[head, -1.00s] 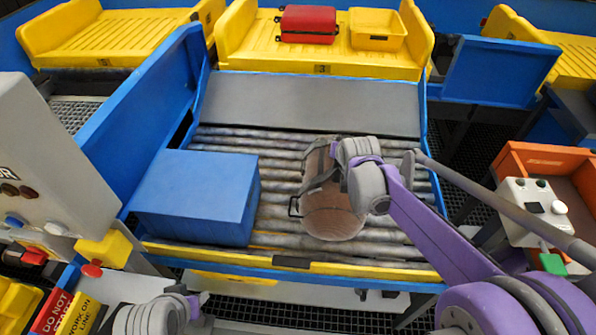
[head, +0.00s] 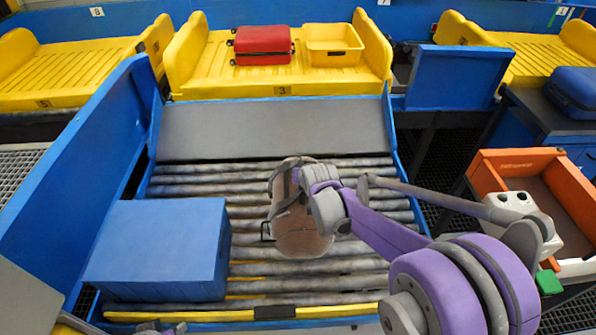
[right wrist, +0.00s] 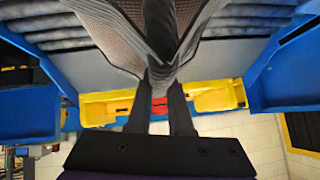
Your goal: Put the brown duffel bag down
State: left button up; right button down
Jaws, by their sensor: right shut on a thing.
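The brown duffel bag (head: 301,238) is over the grey roller bed (head: 345,268), right of the blue box. My right gripper (head: 318,186) is at its upper side. In the right wrist view, my right gripper's fingers (right wrist: 160,103) are shut on the bag's dark strap, and the bag (right wrist: 92,36) fills the top of the picture. I cannot tell whether its underside touches the rollers. Of my left arm only a small piece shows at the bottom edge of the head view; its jaws cannot be made out.
A blue box (head: 158,248) stands on the rollers at left. A grey ramp (head: 255,128) rises to a yellow tray (head: 205,76) with a red suitcase (head: 262,45) and a yellow bin (head: 334,42). An orange container (head: 517,161) is at right. Rollers right of the bag are clear.

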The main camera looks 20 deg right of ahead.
jog(key=shift+w+f, duration=0.1)
jog(key=shift+f, duration=2)
jog(key=shift+f, duration=0.15)
jog(key=c, duration=0.8)
grip_release()
jog(key=shift+c, duration=0.2)
